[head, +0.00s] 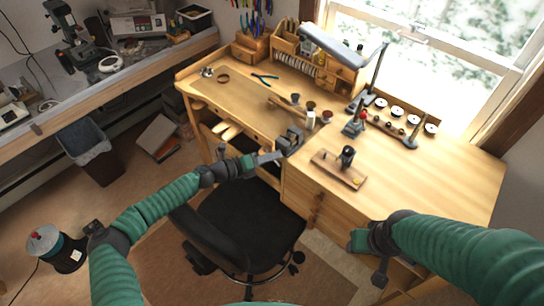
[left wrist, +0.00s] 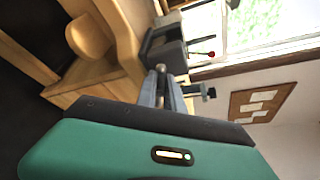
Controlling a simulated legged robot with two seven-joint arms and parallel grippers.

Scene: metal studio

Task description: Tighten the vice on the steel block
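The dark grey vice (head: 291,138) sits at the front edge of the wooden workbench (head: 440,180). In the left wrist view the vice (left wrist: 165,50) is just beyond the fingertips. I cannot make out the steel block apart from the vice jaws. My left gripper (head: 280,153) reaches in from the left, its tips at the near side of the vice. In the left wrist view the fingers (left wrist: 162,72) lie close together; nothing shows between them, and contact with the vice is unclear. My right gripper (head: 379,277) hangs low before the bench, its fingers not clear.
A wooden board with a dark fixture (head: 347,158) lies right of the vice. Small pots (head: 311,106) and a lamp (head: 340,48) stand behind it. A black chair (head: 245,225) is below my left arm. The bench's right part is clear.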

